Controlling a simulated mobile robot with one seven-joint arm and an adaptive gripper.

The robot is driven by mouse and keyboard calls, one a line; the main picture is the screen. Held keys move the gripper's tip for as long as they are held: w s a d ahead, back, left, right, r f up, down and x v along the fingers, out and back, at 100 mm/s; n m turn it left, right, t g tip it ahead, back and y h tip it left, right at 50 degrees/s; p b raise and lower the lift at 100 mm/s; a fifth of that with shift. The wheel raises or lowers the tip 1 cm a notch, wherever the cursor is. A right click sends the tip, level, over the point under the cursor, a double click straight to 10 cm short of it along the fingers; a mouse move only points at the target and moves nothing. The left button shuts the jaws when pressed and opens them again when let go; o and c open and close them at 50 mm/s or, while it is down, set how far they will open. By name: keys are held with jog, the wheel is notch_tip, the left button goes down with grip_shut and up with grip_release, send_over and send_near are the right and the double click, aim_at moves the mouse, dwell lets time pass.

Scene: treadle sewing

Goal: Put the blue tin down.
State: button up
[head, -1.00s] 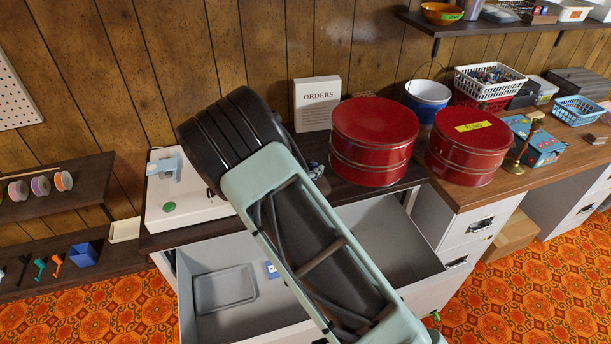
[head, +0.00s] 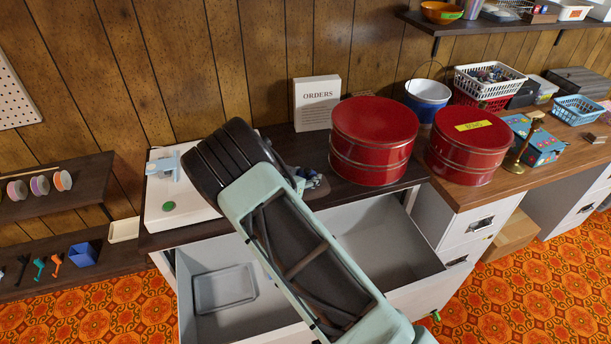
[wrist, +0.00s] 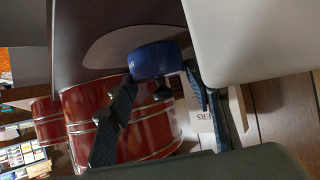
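The blue tin (wrist: 152,61) shows in the wrist view between the two fingertips of my gripper (wrist: 160,78), one on each side of it. The fingers look closed on its sides. The tin appears at the edge of a flat, rounded brown-grey patch (wrist: 120,46) on the dark tabletop; I cannot tell whether its base touches the surface.
Two large red tins (head: 374,135) (head: 469,148) stand to the right. The white sewing machine base (head: 180,200) is left of my arm. An ORDERS sign (head: 316,102) stands behind. Below is an open grey drawer (head: 398,240) with a grey tray (head: 224,288).

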jog(key=o, duration=0.4)
jog(key=shift+r, duration=0.1)
jog(key=shift+r, duration=0.2)
jog(key=v, duration=1.1)
jog(key=shift+s+a+r, duration=0.1)
jog(key=shift+s, duration=0.35)
